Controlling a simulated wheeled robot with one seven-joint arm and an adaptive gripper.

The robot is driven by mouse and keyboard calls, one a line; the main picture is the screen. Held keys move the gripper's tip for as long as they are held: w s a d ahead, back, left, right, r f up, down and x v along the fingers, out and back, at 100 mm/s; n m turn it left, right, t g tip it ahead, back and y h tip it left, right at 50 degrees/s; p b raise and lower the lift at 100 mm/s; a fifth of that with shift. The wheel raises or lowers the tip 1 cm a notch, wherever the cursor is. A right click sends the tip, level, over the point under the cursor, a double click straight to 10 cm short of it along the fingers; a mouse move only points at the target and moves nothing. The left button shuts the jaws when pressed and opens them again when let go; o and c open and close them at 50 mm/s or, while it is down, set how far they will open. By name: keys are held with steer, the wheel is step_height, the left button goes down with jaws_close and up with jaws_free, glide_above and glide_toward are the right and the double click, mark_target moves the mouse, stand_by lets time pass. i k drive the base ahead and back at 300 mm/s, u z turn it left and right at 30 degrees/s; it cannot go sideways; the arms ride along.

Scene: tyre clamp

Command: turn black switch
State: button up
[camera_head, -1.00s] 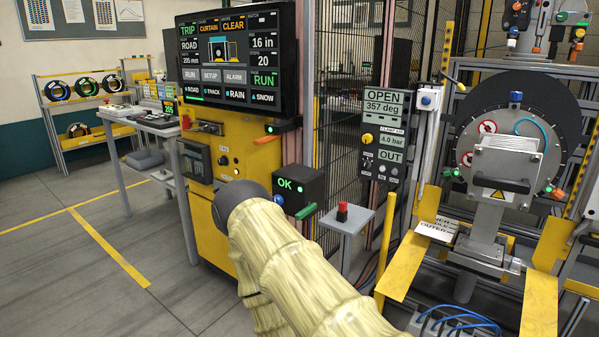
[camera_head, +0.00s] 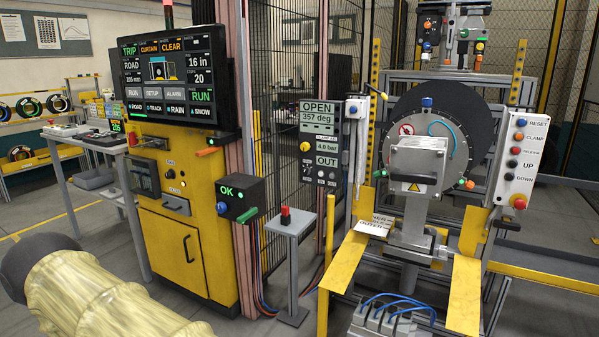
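A small black switch (camera_head: 170,174) sits on the front of the yellow cabinet (camera_head: 213,225), under the large screen. My arm, in a pale yellow sleeve with a dark rounded joint, fills the lower left corner. My gripper is out of view, and nothing of mine touches the cabinet or panel.
A green-lit OK box (camera_head: 238,198) juts from the cabinet. A red button stands on a grey pedestal (camera_head: 290,222). The tyre clamp (camera_head: 420,165) and a white button box (camera_head: 520,160) stand right. Yellow guards (camera_head: 345,262) edge the clamp. Mesh fencing stands behind.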

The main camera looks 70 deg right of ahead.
mark_target(306, 170)
steer(key=z, duration=0.25)
steer(key=i, duration=1.5)
steer(key=z, duration=1.2)
steer(key=i, duration=0.95)
steer(key=z, duration=1.05)
